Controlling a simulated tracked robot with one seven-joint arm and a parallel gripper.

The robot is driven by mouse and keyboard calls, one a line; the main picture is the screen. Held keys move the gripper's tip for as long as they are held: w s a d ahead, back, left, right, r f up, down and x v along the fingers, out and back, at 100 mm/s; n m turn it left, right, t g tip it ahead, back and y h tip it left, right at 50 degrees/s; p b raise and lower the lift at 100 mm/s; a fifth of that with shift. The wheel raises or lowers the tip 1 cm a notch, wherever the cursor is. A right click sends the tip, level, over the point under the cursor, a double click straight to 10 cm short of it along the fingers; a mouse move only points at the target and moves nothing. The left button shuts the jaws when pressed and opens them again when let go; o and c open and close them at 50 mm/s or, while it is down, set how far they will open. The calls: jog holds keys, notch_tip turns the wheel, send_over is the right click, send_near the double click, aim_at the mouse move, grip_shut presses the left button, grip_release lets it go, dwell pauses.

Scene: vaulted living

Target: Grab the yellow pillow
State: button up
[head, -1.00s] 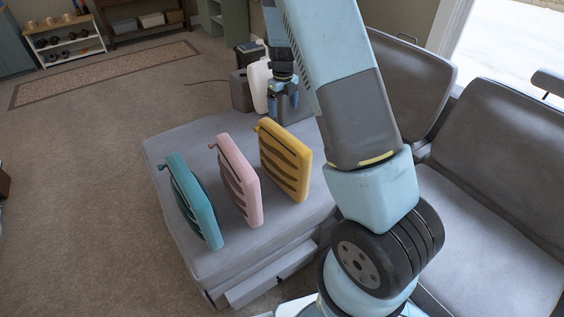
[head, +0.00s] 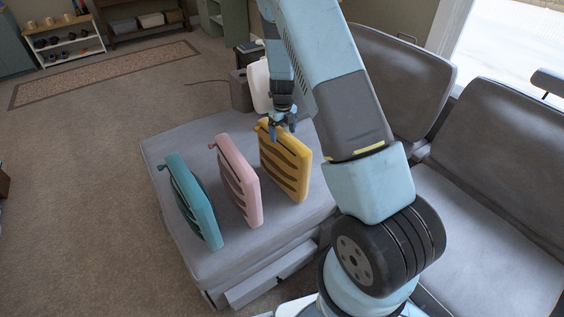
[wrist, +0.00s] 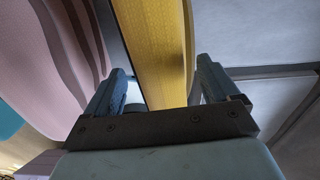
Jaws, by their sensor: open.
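The yellow pillow (head: 287,165) stands upright on the grey ottoman (head: 238,259), at the right end of a row of three. Dark wavy stripes run across its face. My gripper (head: 283,122) is at its top edge in the head view. In the wrist view the yellow pillow (wrist: 158,50) runs edge-on between the two fingers of my gripper (wrist: 165,88), which are apart. The far ends of the fingers are partly hidden in the head view.
A pink pillow (head: 239,181) and a teal pillow (head: 193,205) stand to the left on the same ottoman. Grey seats (head: 500,190) are on the right behind my arm. A white container (head: 258,86) stands behind the ottoman. Carpet (head: 80,200) on the left is clear.

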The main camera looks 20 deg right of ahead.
notch_tip(320, 180, down, 2)
jog(key=shift+c, duration=0.4)
grip_shut()
dwell(0.5)
jog(key=shift+r, duration=0.1)
